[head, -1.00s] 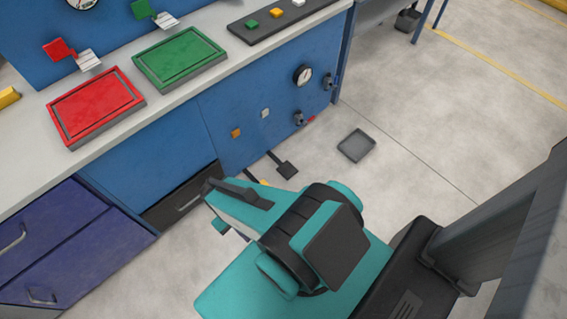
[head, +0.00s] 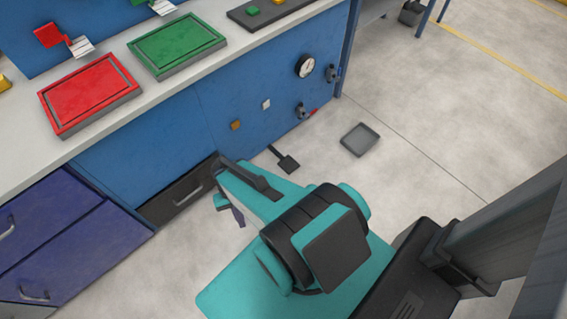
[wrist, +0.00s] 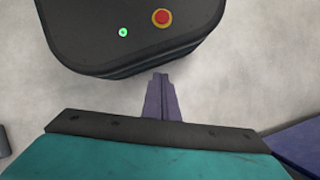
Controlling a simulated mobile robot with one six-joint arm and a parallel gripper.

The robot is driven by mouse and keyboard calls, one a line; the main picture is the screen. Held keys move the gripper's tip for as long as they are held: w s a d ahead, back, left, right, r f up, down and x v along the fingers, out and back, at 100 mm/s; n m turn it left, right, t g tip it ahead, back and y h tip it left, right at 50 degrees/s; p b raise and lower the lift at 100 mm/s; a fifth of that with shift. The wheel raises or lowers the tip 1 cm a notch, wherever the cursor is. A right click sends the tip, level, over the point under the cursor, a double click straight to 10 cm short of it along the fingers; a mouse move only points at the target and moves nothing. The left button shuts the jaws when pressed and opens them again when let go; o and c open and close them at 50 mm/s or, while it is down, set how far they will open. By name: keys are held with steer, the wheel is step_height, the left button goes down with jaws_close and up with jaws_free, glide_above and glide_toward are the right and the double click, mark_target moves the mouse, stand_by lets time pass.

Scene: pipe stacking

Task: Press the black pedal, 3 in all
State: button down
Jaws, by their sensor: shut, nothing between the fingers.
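The black pedal (head: 288,164) lies on the floor at the foot of the blue bench front, joined to it by a thin dark bar. It shows just beyond my teal arm in the head view and not in the wrist view. My gripper's purple fingers (head: 238,216) hang below the arm's end, to the left of the pedal and apart from it. In the wrist view the fingers (wrist: 160,97) are together with nothing between them, over bare floor and near my own dark base.
A grey floor tray (head: 360,140) lies right of the pedal. The bench front carries a gauge (head: 305,66), valves and small buttons. Purple drawers (head: 75,245) stand at the left. Red (head: 90,92) and green (head: 178,45) trays sit on the bench. Floor to the right is open.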

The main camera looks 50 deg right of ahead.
steer(key=w+d+f+m+t+y+b, duration=0.4)
steer(key=w+d+f+m+t+b, duration=0.2)
steer(key=w+d+f+m+b, duration=0.95)
steer(key=w+d+m+t+b, duration=0.1)
steer(key=d+m+b, duration=0.3)
steer(key=d, duration=0.6)
steer(key=w+d+f+m+t+h+b, duration=0.1)
steer(key=d+m+t+b, duration=0.2)
steer(key=d, duration=0.7)
steer(key=d+f+m+t+b, duration=0.1)
steer(key=d+m+t+b, duration=0.1)
steer(key=d+m+b, duration=0.5)
steer(key=d+m, duration=0.3)
steer(key=shift+w+f+t, duration=0.25)
steer(key=shift+w+t, duration=0.05)
steer(key=shift+w, duration=0.1)
steer(key=shift+f+m, duration=0.1)
steer(key=shift+m, duration=0.15)
steer(key=b, duration=0.8)
glide_above(286, 160)
step_height(286, 160, down, 6)
steer(key=shift+f, duration=0.15)
steer(key=shift+f+p, duration=0.4)
steer(key=shift+f, duration=0.75)
